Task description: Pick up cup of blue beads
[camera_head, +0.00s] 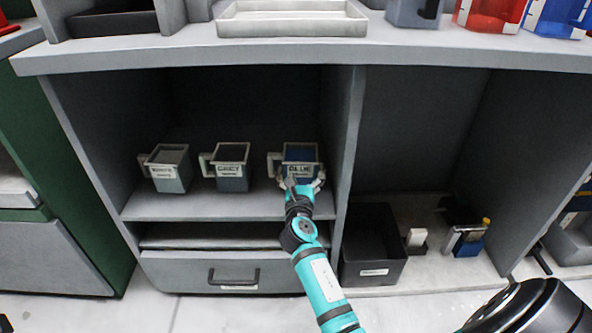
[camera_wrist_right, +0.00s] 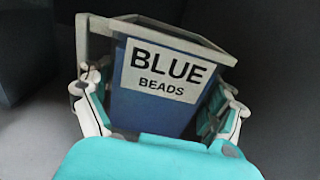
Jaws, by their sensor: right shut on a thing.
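The cup of blue beads (camera_head: 300,153) stands at the right end of the cabinet shelf, beside the divider wall. It is a blue cup with a grey rim, a handle on its left and a label. My right gripper (camera_head: 301,182) is shut on it, with fingers on both sides of the body. In the right wrist view the cup (camera_wrist_right: 160,85) fills the middle, its label reading "BLUE BEADS", between the fingers of my right gripper (camera_wrist_right: 158,115). I cannot tell whether its base touches the shelf. My left gripper is not in view.
The divider wall (camera_head: 347,140) is close on the right. A black bin (camera_head: 373,250) stands lower right. The countertop (camera_head: 300,52) overhangs above.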

